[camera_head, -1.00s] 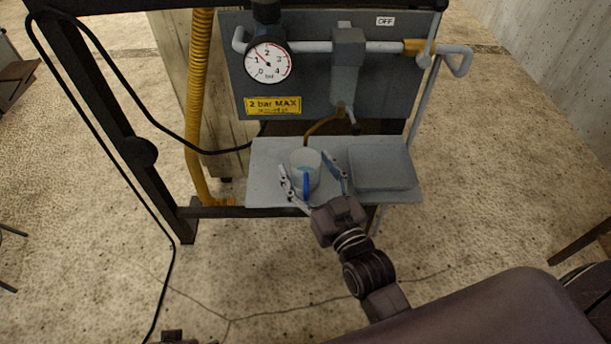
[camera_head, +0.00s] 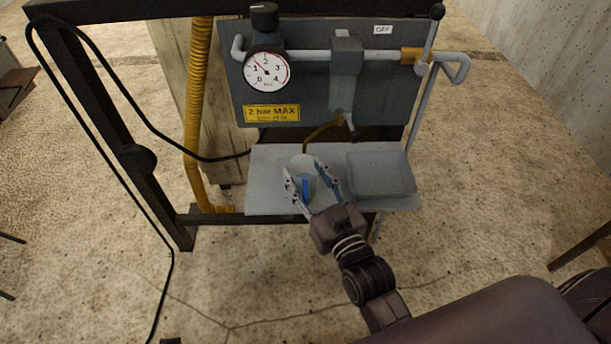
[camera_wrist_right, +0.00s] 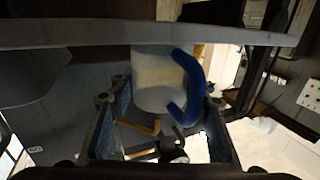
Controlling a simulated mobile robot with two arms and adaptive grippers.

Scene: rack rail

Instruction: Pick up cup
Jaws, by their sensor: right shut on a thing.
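The cup (camera_head: 303,168) is pale grey-white with a blue handle facing me. It is at the left part of the grey shelf in the head view. My right gripper (camera_head: 312,186) is shut on the cup, with one finger on each side of it. The right wrist view shows the cup (camera_wrist_right: 157,78) between the two fingers (camera_wrist_right: 165,115), its blue handle on the right side. Whether the cup's base touches the shelf cannot be told. My left gripper is not in view.
The grey shelf (camera_head: 265,190) also holds a shallow grey tray (camera_head: 380,174) to the cup's right. Behind it stands a panel (camera_head: 385,100) with a pressure gauge (camera_head: 266,71), a pipe and a lever (camera_head: 430,40). A yellow hose (camera_head: 198,110) and a dark frame post (camera_head: 110,150) stand at left.

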